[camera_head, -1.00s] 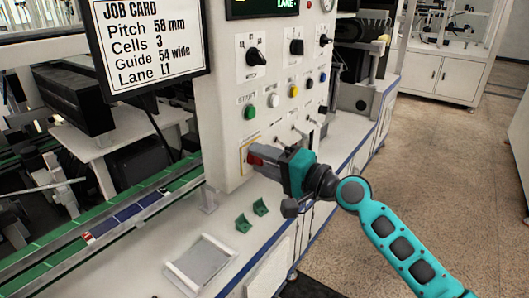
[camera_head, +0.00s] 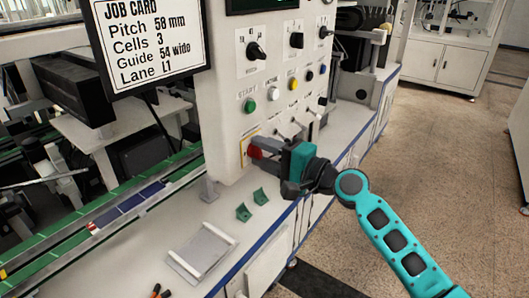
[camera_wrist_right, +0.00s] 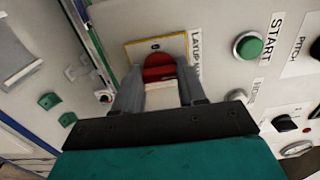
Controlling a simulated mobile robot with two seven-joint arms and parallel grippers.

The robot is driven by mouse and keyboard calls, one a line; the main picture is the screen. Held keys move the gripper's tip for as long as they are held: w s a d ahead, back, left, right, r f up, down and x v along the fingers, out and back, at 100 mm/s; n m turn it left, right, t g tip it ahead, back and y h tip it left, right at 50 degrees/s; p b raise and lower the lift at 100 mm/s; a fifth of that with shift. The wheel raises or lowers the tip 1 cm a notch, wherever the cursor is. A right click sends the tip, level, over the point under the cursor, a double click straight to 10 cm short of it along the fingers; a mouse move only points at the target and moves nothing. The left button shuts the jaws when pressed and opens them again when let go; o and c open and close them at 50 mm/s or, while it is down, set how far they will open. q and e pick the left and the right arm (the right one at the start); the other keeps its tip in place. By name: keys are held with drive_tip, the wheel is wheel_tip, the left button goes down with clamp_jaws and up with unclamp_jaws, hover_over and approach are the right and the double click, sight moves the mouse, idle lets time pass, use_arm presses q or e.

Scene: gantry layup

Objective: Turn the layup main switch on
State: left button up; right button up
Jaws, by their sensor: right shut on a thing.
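The layup main switch is a red knob on a yellow-edged plate, low on the white panel. In the head view the red knob (camera_head: 254,153) shows at the tip of my right gripper (camera_head: 262,149). In the right wrist view the red knob (camera_wrist_right: 160,70) sits between the two fingers of the gripper (camera_wrist_right: 158,90), which are shut on it. The lettering beside the plate is partly covered by a finger. My left gripper is not in view.
The panel carries a green START button (camera_head: 249,106), a white button (camera_head: 274,94), a yellow button (camera_head: 293,84) and several black selector knobs. Small green brackets (camera_head: 243,212) and a grey tray (camera_head: 202,252) lie on the bench below. A job card (camera_head: 150,42) hangs at upper left.

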drive_tip(key=o, duration=1)
drive_tip(key=shift+c, duration=0.2)
drive_tip(key=shift+o, duration=0.5)
drive_tip(key=shift+d, duration=0.1)
drive_tip(key=b+v, duration=0.1)
drive_tip(key=v, duration=1.1)
drive_tip(key=shift+s+d, duration=0.25)
drive_tip(key=shift+f, duration=0.1)
